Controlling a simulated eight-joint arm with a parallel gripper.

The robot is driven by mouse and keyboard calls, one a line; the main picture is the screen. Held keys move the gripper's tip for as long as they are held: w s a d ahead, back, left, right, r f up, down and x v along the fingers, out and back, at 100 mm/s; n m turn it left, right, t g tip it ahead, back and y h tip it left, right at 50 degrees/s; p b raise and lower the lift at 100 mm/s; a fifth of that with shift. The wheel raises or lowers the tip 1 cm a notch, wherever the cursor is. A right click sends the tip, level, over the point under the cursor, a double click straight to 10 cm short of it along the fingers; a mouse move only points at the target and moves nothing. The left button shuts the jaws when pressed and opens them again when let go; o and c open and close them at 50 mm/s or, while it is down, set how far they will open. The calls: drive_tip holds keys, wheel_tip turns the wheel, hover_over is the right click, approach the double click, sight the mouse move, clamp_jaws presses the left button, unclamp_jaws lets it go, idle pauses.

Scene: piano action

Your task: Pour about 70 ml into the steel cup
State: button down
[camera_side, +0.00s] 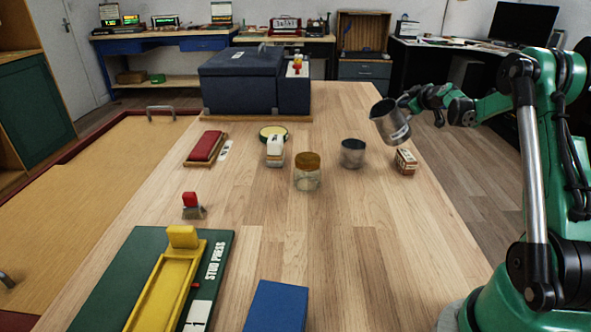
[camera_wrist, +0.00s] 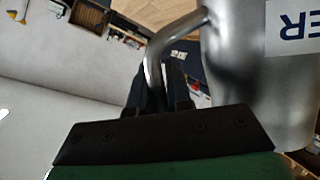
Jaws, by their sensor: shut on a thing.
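A steel pitcher (camera_side: 390,121) with a white label is held up in the air above the right side of the bench, tilted with its mouth toward the left. My gripper (camera_side: 410,97) is shut on its handle; the handle (camera_wrist: 157,62) and the pitcher's side (camera_wrist: 245,75) also show in the wrist view, with part of the label's lettering. The steel cup (camera_side: 353,153) stands upright on the bench, below and left of the pitcher, apart from it. The insides of the pitcher and cup are hard to see, and no stream of liquid shows.
A small box (camera_side: 405,161) stands right of the cup, below the pitcher. A glass jar with a brown lid (camera_side: 307,172) stands left of the cup. Further left are a white-topped container (camera_side: 275,150) and a yellow-rimmed tin (camera_side: 273,131). The right front bench is clear.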

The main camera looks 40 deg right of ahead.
drive_tip(key=s+d+f+m+t+y, duration=0.2)
drive_tip(key=d+f+m+y, duration=0.1)
drive_tip(key=d+m, duration=0.1)
drive_tip(key=shift+s+d+f+m, duration=0.3)
drive_tip(key=shift+s+d+f, duration=0.1)
drive_tip(key=shift+d, duration=0.1)
idle(1.5)
